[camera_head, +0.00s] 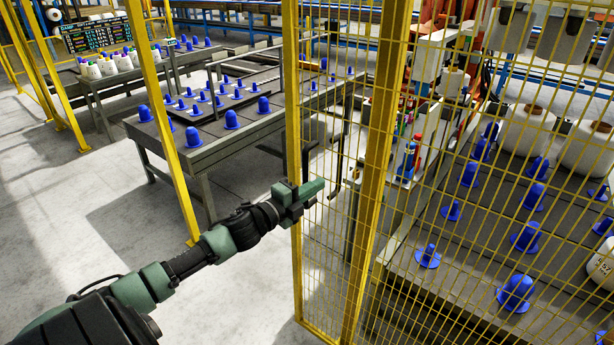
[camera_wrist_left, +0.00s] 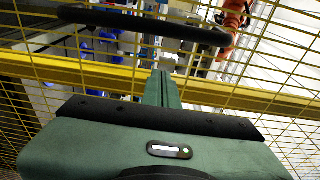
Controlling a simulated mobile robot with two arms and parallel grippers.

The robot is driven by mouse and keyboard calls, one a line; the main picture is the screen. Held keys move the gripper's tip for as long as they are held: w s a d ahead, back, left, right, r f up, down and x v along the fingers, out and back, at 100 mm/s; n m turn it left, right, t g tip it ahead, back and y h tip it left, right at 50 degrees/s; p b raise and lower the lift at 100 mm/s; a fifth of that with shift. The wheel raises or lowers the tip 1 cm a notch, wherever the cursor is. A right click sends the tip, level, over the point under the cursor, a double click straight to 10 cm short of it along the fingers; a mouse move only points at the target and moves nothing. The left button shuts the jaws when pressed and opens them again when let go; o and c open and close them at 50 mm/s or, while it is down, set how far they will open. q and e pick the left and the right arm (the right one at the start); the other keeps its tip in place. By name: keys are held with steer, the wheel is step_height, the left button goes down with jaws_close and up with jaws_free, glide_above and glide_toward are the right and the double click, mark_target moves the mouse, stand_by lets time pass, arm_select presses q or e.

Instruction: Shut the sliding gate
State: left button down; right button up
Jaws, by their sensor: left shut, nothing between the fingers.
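The sliding gate (camera_head: 377,150) is a yellow frame with wire mesh, in the middle and right of the head view. An opening shows to its left, between its left yellow post (camera_head: 293,120) and another yellow post (camera_head: 165,125). My left gripper (camera_head: 312,190) is shut and empty, at the gate's left post. I cannot tell whether it touches the post. In the left wrist view the shut fingers (camera_wrist_left: 162,88) point at the mesh and a yellow bar (camera_wrist_left: 90,72). A dark handle-like bar (camera_wrist_left: 145,22) crosses above the fingers. My right gripper is not in view.
Through the opening stands a grey table (camera_head: 215,140) with several blue bobbin holders. Behind the mesh is a dark platform (camera_head: 470,255) with more blue holders and white yarn bobbins (camera_head: 527,130). A board and table stand at the far left. The pale floor (camera_head: 230,290) near the opening is clear.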

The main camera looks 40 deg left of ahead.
mark_target(307, 179)
arm_select(q)
steer(key=a+p, duration=0.1)
steer(key=a, duration=0.1)
steer(key=w+a+p, duration=0.1)
steer(key=shift+a, duration=0.35)
